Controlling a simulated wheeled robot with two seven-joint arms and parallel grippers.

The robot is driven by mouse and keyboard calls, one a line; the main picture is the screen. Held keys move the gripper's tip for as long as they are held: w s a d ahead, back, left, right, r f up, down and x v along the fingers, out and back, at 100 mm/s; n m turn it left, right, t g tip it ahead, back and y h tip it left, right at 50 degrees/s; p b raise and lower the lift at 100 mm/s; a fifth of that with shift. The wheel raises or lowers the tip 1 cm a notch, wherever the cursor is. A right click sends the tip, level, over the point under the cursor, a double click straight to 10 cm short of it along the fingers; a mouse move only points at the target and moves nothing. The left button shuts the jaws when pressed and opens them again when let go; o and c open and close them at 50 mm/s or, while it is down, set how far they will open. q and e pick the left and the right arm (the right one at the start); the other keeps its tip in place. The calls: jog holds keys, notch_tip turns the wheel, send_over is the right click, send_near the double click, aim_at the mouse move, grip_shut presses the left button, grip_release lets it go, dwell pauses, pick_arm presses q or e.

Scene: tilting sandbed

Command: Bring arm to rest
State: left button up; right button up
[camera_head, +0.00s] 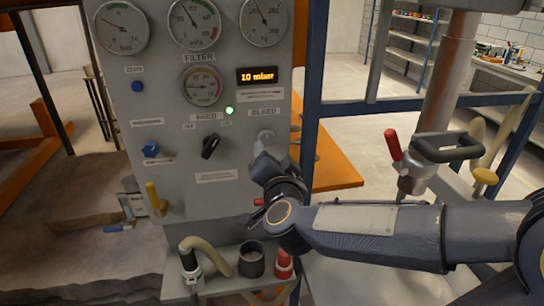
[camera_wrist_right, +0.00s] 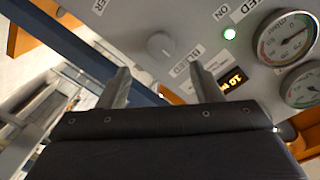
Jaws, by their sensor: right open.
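My right arm comes in from the right in the head view. Its gripper (camera_head: 268,158) is in front of the grey control panel (camera_head: 228,128), just below the pale bleed knob (camera_head: 265,136). In the right wrist view the two fingers of the gripper (camera_wrist_right: 162,84) stand apart with nothing between them. The bleed knob (camera_wrist_right: 161,45) shows beyond the fingertips there, apart from them. The fingertips are hard to make out in the head view. My left gripper does not show.
The panel carries gauges (camera_head: 194,24), a lit display (camera_head: 257,76), a black knob (camera_head: 210,146) and a yellow lever (camera_head: 156,198). Below it is a shelf with a dark cup (camera_head: 251,259) and a red-capped fitting (camera_head: 283,264). A red-handled valve (camera_head: 393,146) stands right. Sand (camera_head: 60,250) lies left.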

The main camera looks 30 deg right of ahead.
dwell(0.3)
jog(key=s+a+f+n+g+y, duration=0.2)
jog(key=s+f+n+g+y, duration=0.2)
jog(key=s+f, duration=0.3)
jog(key=s+a+f+n+g+y, duration=0.2)
jog(key=s+f+n+g+y, duration=0.3)
jog(key=s, duration=1.3)
notch_tip(320, 180, down, 3)
jog(key=shift+f+n+g, duration=0.1)
jog(key=shift+n+g, duration=0.7)
jog(key=shift+g, duration=0.2)
